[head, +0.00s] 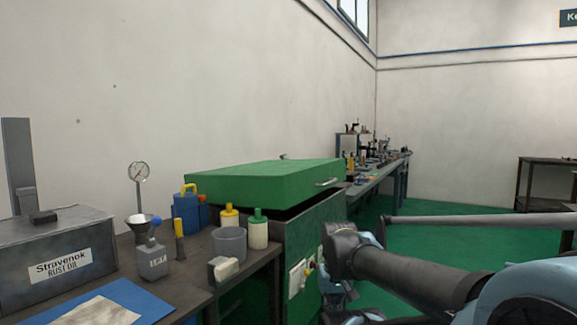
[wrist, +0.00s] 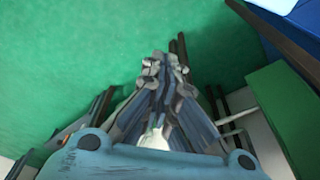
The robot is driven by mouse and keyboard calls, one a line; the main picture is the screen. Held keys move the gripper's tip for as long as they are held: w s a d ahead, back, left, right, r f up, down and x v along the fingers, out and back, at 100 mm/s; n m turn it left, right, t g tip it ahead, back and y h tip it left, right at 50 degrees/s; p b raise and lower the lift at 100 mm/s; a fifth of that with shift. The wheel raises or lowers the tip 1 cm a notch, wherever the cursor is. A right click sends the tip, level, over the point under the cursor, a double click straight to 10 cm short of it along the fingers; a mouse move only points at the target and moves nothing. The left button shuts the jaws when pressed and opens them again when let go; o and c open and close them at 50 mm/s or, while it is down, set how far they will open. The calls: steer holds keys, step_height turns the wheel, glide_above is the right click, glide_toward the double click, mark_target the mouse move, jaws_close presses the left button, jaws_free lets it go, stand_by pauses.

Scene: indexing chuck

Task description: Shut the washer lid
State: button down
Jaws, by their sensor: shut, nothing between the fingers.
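The green washer (head: 310,245) stands at the end of the near bench in the head view. Its green lid (head: 265,180) lies low over the body, with a dark gap showing under its front and right edges, so it is partly open. A pale handle (head: 327,182) sits on the lid's right-hand face. My gripper shows in the wrist view (wrist: 165,65) with its fingers together and nothing between them. In the head view my arm reaches in from the right beside the washer's front, below the lid; the fingertips are not clear there.
A grey beaker (head: 230,245), a green-capped bottle (head: 258,230) and a blue jug (head: 187,213) stand close to the washer's left side. A small switch box (head: 298,277) is on its front. A long bench (head: 375,183) runs behind. Green floor (head: 440,245) is open to the right.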

step_height(320, 180, up, 52)
steer(key=m+g+h, duration=0.1)
steer(key=m+g, duration=0.2)
steer(key=m, duration=0.4)
glide_above(278, 177)
steer(key=w+d, duration=0.3)
steer(key=w, duration=0.2)
steer(key=f, duration=0.4)
steer(key=d+f, duration=0.1)
steer(key=f, duration=0.9)
steer(key=shift+s+d, duration=0.25)
